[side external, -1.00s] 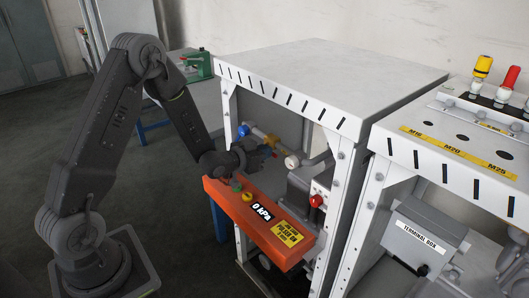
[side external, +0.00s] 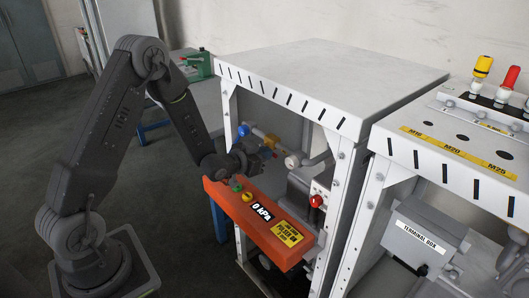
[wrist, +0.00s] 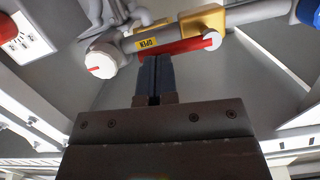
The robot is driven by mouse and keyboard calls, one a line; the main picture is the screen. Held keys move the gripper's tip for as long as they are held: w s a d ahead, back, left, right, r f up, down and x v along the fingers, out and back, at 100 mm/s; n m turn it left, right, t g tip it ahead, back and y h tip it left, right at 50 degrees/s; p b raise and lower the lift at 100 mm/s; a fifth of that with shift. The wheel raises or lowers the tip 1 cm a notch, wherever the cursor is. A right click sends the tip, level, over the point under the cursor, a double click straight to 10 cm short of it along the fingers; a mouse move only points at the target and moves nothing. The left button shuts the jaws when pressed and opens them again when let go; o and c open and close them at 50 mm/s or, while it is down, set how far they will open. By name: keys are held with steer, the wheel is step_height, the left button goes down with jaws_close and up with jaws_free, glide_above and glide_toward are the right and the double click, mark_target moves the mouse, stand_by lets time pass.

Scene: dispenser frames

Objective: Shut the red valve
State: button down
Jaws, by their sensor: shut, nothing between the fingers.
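The red valve handle (wrist: 185,47) shows in the wrist view as a red bar lying along the pipe, beside a yellow "OPEN" label (wrist: 148,43). Its yellow valve body (wrist: 202,20) is behind it; the yellow part also shows in the side view (side external: 271,141). In the side view my gripper hides the handle. My gripper (wrist: 153,60) is shut and empty, its dark blue fingertips at the lower edge of the handle's left part. I cannot tell whether they touch it. In the side view my gripper (side external: 268,152) is inside the frame opening, above the orange panel.
The orange panel (side external: 262,232) with a "0 kPa" display (side external: 262,211) lies below my gripper. A white round gauge (wrist: 101,60) is left of the handle. A blue knob (side external: 244,130) and a red knob (side external: 316,201) are nearby. The white frame (side external: 335,185) bounds the opening.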

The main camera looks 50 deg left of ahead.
steer(key=shift+f+m+y, duration=0.3)
steer(key=shift+m, duration=0.3)
step_height(320, 180, down, 3)
steer(key=m+y, duration=0.1)
steer(key=m, duration=0.3)
steer(key=shift+a+r+m, duration=0.1)
steer(key=shift+r+m, duration=0.05)
steer(key=shift+m, duration=0.25)
steer(key=shift+a+f+m+t+y, duration=0.3)
steer(key=shift+f+m, duration=0.1)
steer(key=shift+m, duration=0.55)
steer(key=shift+a+f+m+t+y, duration=0.2)
steer(key=shift+a+f+m+y, duration=0.15)
steer(key=shift+m, duration=0.6)
steer(key=shift+a+f+m+t, duration=0.15)
steer(key=shift+a+f+m, duration=0.25)
steer(key=shift+m, duration=0.6)
steer(key=shift+a+f+m+t, duration=0.15)
steer(key=shift+a+f+m, duration=0.15)
steer(key=shift+m, duration=0.7)
stand_by(0.6)
steer(key=s+d+r, duration=0.1)
steer(key=s+d, duration=0.4)
steer(key=s, duration=0.7)
steer(key=shift+r, duration=0.25)
